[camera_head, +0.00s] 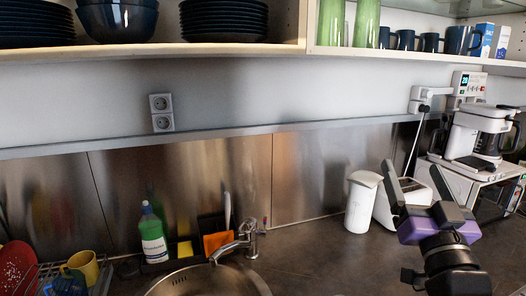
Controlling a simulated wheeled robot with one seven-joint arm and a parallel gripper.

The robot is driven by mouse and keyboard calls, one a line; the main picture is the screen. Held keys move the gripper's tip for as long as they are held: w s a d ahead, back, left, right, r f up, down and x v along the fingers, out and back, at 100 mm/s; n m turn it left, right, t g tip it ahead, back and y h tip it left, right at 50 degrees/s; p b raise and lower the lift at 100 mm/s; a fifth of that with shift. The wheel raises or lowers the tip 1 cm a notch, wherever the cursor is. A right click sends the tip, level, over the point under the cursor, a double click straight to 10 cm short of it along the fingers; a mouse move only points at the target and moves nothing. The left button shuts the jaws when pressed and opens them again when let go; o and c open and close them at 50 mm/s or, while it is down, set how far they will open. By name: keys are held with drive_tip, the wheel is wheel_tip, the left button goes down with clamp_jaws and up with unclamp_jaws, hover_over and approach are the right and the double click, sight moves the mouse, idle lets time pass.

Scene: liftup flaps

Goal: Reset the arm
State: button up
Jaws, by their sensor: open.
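My gripper (411,186) is at the lower right, with a purple and black body and two grey-black fingers pointing up. A white canister (361,203) stands just left of the fingers. I cannot tell how far the gripper is from these things.
Above are open shelves (160,50) with dark plates (224,20), bowls (118,20) and mugs (458,40). A sink (205,282), a tap (238,243) and a dish rack (98,272) are at the lower left. A coffee maker (478,130) stands at right. The mid worktop (312,250) is clear.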

drive_tip(key=s+a+f+n+g, duration=0.1)
drive_tip(key=s+a+f, duration=0.2)
drive_tip(key=s+f, duration=1.3)
drive_tip(key=s+a+f+g, duration=0.1)
drive_tip(key=s+f+g, duration=0.1)
drive_tip(key=s+f, duration=0.3)
drive_tip(key=s+a+f+g+y+b, duration=0.1)
drive_tip(key=s+f, duration=0.5)
drive_tip(key=s, duration=0.7)
drive_tip(key=s+a+f+n+g+y+b, duration=0.1)
drive_tip(key=s+f+g, duration=0.3)
drive_tip(key=s, duration=0.5)
wheel_tip(320, 180, down, 2)
drive_tip(key=shift+a+f, duration=0.25)
drive_tip(key=shift+a, duration=0.55)
